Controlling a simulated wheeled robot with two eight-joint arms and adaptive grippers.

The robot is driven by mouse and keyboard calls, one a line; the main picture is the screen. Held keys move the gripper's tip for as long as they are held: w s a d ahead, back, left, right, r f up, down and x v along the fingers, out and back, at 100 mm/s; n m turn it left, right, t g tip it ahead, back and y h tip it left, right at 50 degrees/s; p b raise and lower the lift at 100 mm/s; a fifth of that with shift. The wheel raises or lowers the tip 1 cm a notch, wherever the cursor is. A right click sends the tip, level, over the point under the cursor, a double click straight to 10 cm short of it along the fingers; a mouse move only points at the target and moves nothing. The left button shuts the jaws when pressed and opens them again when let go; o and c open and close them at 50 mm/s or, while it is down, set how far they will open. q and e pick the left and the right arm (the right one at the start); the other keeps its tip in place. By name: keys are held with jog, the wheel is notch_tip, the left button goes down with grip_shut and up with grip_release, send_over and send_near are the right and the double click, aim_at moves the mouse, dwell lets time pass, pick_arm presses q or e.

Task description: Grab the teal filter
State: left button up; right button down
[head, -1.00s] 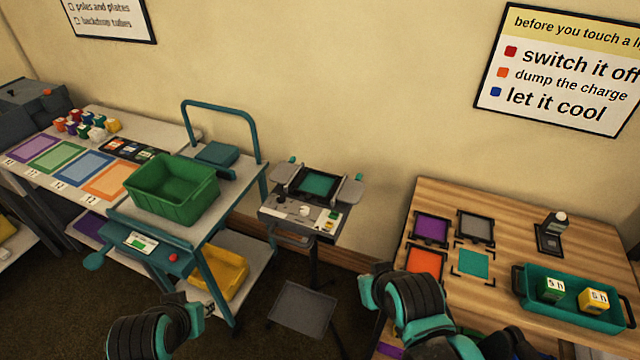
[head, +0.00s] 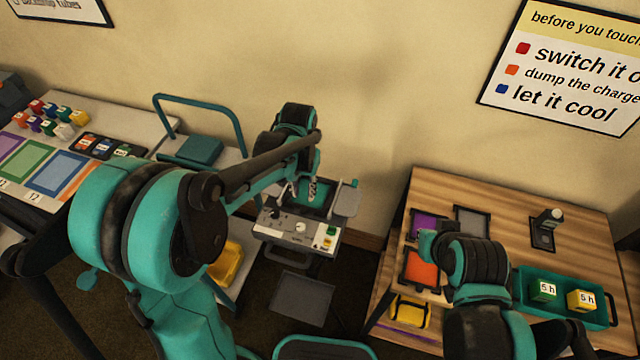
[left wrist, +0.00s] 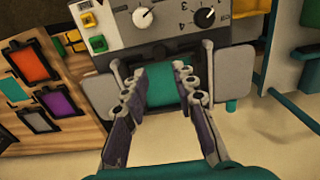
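The teal filter (head: 321,193) sits in a dark frame on the grey lamp-like machine (head: 293,229), partly hidden by my left gripper. It also shows in the left wrist view (left wrist: 163,88), between the fingers. My left gripper (head: 304,189) is over the machine from the back left. In the left wrist view its two fingers (left wrist: 164,80) are apart, one on each side of the filter. I cannot tell whether they touch it. My right arm is over the wooden table, and its gripper does not show.
The wooden table (head: 400,210) at right holds purple (head: 428,222), orange (head: 421,267) and grey (head: 472,221) framed filters, and a teal tray (head: 606,318) with two cubes. A teal patch (left wrist: 12,90) lies beside them. A teal-railed cart (head: 240,130) stands left of the machine.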

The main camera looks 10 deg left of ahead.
aim_at(303, 210)
pick_arm(q)
jog(key=f, duration=0.2)
jog(key=f+b, duration=0.1)
jog(key=f, duration=0.1)
jog(key=s+f, duration=0.1)
jog(key=f, duration=0.2)
jog(key=shift+a+f, duration=0.1)
grip_shut()
